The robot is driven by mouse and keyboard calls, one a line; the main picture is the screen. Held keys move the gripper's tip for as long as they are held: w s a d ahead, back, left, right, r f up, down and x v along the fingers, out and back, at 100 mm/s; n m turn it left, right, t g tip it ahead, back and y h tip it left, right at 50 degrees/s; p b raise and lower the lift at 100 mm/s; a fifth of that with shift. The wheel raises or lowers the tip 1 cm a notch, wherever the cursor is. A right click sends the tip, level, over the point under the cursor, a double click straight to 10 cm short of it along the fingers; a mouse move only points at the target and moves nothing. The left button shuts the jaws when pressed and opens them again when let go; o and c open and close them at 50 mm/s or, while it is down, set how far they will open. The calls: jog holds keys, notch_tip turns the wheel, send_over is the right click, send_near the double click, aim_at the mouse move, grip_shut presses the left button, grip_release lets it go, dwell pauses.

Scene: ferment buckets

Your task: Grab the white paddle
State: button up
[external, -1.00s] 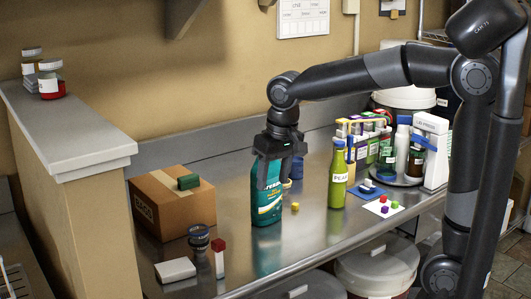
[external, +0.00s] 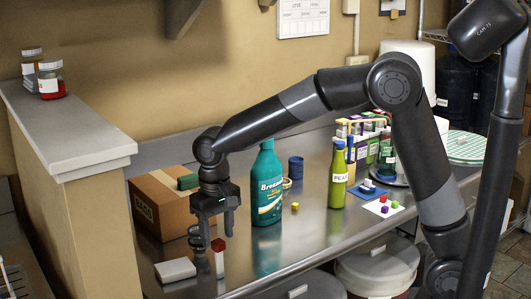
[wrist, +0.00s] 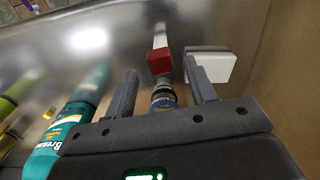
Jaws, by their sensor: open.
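No thing is plainly a paddle. A slim upright white piece with a red block on top (external: 219,258) stands near the counter's front edge; in the wrist view its red top (wrist: 160,61) shows ahead of the fingertips. A flat white block (external: 175,269) lies to its left, and shows beyond the right finger in the wrist view (wrist: 214,68). I cannot tell which is the paddle. My gripper (external: 216,229) is open and empty, pointing down above and just behind the red-topped piece. A small jar with a blue band (wrist: 163,97) shows between the fingers, partly hidden in the external view.
A teal bottle (external: 267,187) stands right of my gripper. A cardboard box (external: 158,205) with a green block (external: 188,182) on top is behind left. A green bottle (external: 338,176) and small blocks stand farther right. Bare counter lies in front of the teal bottle.

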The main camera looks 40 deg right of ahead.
aim_at(218, 241)
jog(key=f, duration=0.5)
jog(key=shift+s+f, duration=0.1)
jog(key=shift+s, duration=0.1)
jog(key=c, duration=1.1)
jog(key=shift+o, duration=0.2)
